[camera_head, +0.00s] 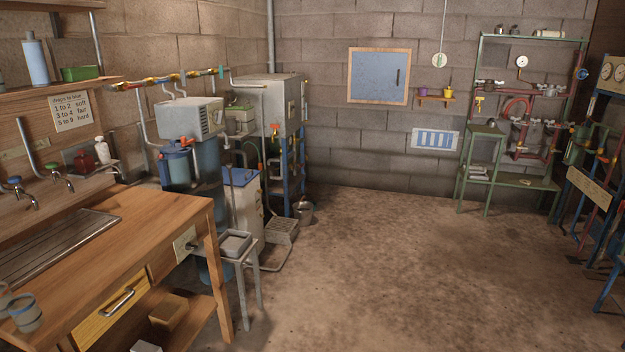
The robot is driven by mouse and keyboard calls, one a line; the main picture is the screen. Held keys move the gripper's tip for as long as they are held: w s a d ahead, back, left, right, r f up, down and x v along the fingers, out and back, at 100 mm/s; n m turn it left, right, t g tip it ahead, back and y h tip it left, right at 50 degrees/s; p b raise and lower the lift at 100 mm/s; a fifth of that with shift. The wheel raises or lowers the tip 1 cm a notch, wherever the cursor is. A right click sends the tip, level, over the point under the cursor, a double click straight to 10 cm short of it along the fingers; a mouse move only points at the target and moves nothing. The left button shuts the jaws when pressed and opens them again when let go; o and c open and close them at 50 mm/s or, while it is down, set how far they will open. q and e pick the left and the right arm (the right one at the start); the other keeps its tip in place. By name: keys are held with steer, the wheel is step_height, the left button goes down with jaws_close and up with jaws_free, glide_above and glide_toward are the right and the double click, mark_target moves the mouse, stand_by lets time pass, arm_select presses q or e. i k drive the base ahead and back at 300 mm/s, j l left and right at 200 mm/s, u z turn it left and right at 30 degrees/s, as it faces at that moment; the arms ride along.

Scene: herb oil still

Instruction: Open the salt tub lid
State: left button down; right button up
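No tub in the head view carries a readable salt label. A white upright tub (244,205) with a blue top (240,177) stands on the floor left of the middle, against the brick wall. It looks like the salt tub, and its blue top appears shut. Pipes and the grey stool partly hide its lower part. Neither of my grippers shows in this view.
A wooden bench (120,240) with a sink and drawer fills the left. A bucket (304,211) is nearby. The middle floor (390,260) is clear.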

mark_target(241, 177)
steer(key=i, duration=2.55)
steer(key=l+z, duration=0.05)
steer(key=l, duration=0.1)
